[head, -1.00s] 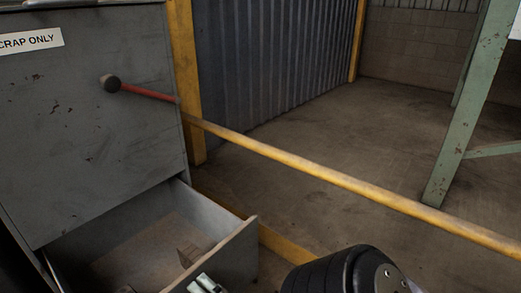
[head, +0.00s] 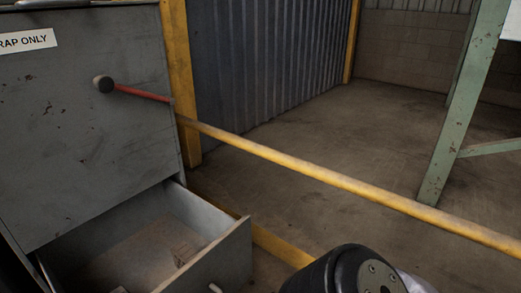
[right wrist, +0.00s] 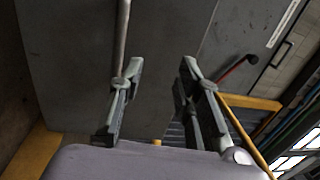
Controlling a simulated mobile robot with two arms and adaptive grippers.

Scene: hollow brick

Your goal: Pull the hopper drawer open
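The grey hopper (head: 95,120) has a "SCRAP ONLY" label, cut off at the left edge. Its drawer (head: 228,258) stands out from the lower part, open at the top, with its inside showing. A small brownish block (head: 183,254) lies on the drawer floor. In the right wrist view a thin metal bar (right wrist: 123,40) runs along a grey panel down to one fingertip. My right gripper (right wrist: 160,85) is open, its two fingers wide apart with nothing clasped between them. I cannot tell whether the finger touches the bar. My left gripper is not in view.
A red lever (head: 145,95) with a dark knob sticks out from the hopper's side. A yellow rail (head: 340,180) crosses the middle, joined to a yellow post (head: 178,70). A green steel leg (head: 455,120) stands at right. The concrete floor (head: 330,130) behind the rail is clear.

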